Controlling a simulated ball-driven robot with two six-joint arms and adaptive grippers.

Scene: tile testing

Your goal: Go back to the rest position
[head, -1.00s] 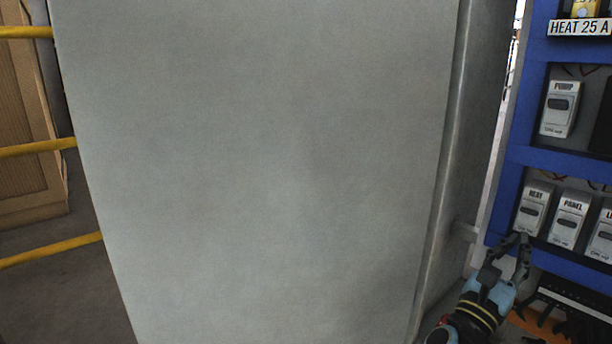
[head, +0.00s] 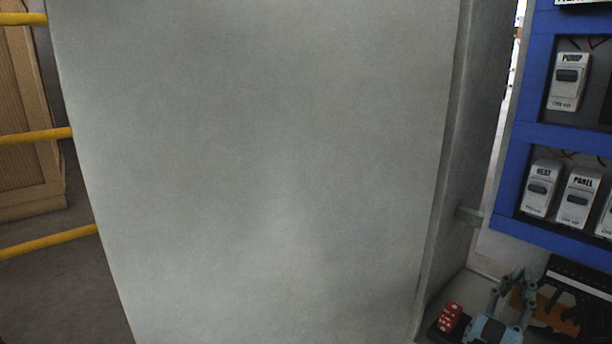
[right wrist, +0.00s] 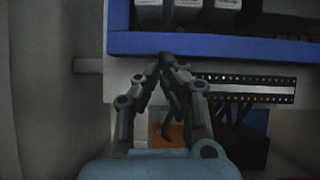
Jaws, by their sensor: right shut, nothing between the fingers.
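My right gripper (head: 517,278) is at the lower right of the head view, below the blue frame. In the right wrist view my right gripper (right wrist: 168,62) shows with its fingertips together and nothing between them. The fingertips appear in front of the lower edge of the blue frame; I cannot tell whether they touch it. My left gripper is not in view.
A large grey panel (head: 260,160) fills the middle. The blue frame (head: 565,140) at right holds the PUMP switch (head: 569,81), HEAT switch (head: 540,187) and PANEL switch (head: 579,198). A red block (head: 450,317) lies near my gripper. Yellow rails (head: 40,136) stand at left.

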